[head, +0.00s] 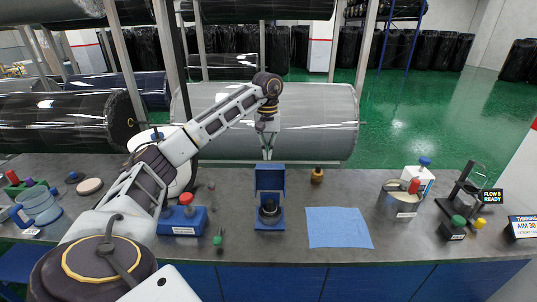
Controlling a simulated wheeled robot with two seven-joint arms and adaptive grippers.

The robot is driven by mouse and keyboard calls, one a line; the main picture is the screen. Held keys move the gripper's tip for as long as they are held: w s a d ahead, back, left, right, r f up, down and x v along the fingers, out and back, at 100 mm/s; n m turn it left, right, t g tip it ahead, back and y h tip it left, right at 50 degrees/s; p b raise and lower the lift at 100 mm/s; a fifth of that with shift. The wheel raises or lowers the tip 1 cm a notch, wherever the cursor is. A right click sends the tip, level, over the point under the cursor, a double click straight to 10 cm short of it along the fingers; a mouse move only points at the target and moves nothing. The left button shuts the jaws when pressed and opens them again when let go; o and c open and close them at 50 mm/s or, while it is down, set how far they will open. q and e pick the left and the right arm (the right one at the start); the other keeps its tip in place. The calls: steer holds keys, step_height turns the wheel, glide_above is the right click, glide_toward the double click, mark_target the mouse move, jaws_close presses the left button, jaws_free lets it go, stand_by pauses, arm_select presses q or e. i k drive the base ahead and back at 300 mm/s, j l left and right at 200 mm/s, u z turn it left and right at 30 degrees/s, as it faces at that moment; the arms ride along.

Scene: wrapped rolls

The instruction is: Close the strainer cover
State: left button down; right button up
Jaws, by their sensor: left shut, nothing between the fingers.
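The strainer appears to be the small blue box (260,224) on the grey counter, with a dark round part (269,208) inside. Its blue cover (270,179) stands upright at the back edge, open. My left arm reaches in from the left, and my left gripper (267,156) points down just above and behind the cover's top edge. Its fingers are shut and empty. I cannot tell whether they touch the cover. My right gripper is out of view.
A blue cloth (338,228) lies to the right, with a small amber bottle (317,175) behind. Large wrapped rolls (320,120) lie behind the counter.

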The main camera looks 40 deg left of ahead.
mark_target(267, 177)
steer(key=i+j, duration=0.7)
steer(key=j, duration=0.2)
